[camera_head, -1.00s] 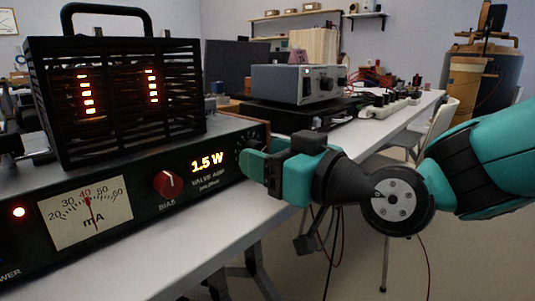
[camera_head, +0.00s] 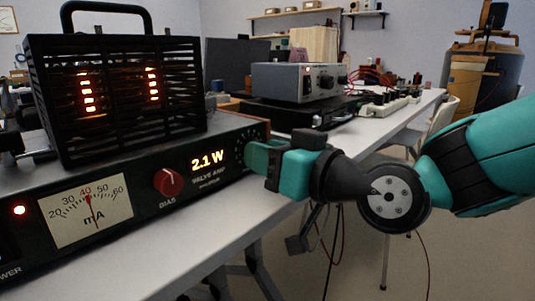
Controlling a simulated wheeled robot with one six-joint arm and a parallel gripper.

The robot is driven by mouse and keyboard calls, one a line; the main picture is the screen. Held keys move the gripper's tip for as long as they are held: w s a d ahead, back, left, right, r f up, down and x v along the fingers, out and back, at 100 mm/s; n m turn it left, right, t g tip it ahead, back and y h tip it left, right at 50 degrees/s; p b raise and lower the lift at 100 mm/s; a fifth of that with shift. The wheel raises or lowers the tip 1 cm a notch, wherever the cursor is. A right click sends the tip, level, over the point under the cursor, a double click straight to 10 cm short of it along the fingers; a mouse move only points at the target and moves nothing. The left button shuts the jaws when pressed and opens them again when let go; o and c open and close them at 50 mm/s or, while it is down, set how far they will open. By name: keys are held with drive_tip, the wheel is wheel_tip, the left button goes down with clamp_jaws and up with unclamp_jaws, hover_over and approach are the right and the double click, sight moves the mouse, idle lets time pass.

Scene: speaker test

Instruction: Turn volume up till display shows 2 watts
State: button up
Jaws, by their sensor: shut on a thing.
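The valve amp (camera_head: 228,189) stands on the grey bench with its front panel facing me. Its orange display (camera_head: 208,160) reads 2.1 W. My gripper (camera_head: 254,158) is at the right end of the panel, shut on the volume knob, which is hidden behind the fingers. Dial marks show just above and left of the fingertips. A red bias knob (camera_head: 168,182) sits left of the display. A needle meter (camera_head: 87,210) marked mA reads about 40.
A black slotted cage (camera_head: 115,100) with glowing tubes and a handle sits on top of the amp. A grey instrument (camera_head: 297,83) stands farther back on the bench (camera_head: 215,225). Cables and sockets (camera_head: 385,103) lie beyond it. The floor is below the bench edge.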

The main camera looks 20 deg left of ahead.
drive_tip(key=o, duration=0.9)
drive_tip(key=shift+o, duration=0.2)
drive_tip(key=shift+d, duration=0.1)
drive_tip(key=b+v, duration=0.3)
drive_tip(key=v, duration=1.4)
drive_tip(key=shift+b, duration=0.3)
drive_tip(key=shift+s+d, duration=0.1)
drive_tip(key=shift+s, duration=0.05)
